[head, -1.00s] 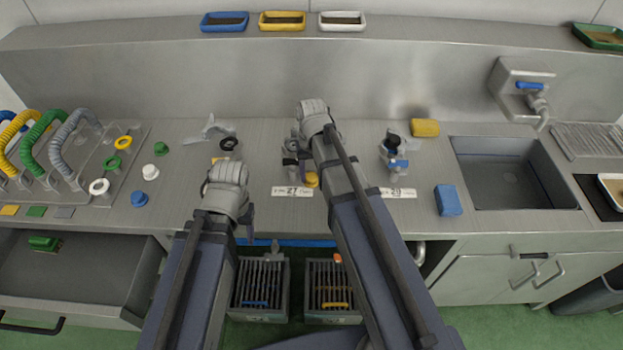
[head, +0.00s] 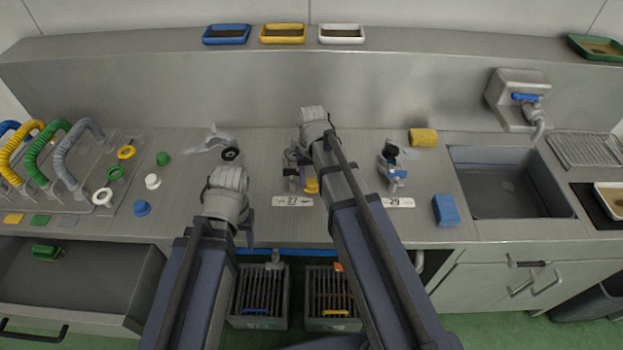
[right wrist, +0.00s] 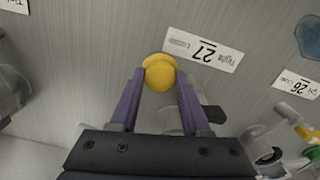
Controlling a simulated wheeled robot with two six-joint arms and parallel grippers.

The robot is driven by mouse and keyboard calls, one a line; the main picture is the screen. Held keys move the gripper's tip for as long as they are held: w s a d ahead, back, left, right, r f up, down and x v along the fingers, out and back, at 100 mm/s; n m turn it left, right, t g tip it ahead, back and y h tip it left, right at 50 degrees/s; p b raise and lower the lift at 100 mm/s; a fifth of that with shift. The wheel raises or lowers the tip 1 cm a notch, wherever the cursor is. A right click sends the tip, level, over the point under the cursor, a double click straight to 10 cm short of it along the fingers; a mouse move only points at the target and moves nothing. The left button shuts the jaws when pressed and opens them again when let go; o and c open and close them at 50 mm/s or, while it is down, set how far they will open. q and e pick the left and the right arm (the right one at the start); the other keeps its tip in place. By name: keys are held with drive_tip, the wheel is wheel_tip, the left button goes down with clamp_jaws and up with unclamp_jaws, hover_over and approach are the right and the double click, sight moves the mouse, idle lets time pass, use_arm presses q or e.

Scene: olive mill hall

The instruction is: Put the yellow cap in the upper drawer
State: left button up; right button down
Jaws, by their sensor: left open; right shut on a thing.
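The yellow cap (head: 311,186) shows beside my right arm in the head view, close to the label 27. In the right wrist view the yellow cap (right wrist: 159,72) sits between the two purple fingers of my right gripper (right wrist: 158,82), which is shut on it. My left gripper (head: 246,232) is open near the counter's front edge, its fingers mostly hidden by my wrist. A drawer (head: 115,285) under the counter at the left is pulled out, with a green object (head: 46,252) inside. Whether another drawer lies below it is not visible.
White, green and blue caps (head: 142,208) and rings lie left on the counter, near coiled hoses (head: 43,150). A clear-bodied fitting (head: 392,165) stands right of my right arm. A blue sponge (head: 446,210) lies beside the sink (head: 510,185). Two racks (head: 259,322) stand below the counter.

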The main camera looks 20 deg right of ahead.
sight(312, 182)
wheel_tip(312, 182, up, 16)
drive_tip(key=p, duration=1.5)
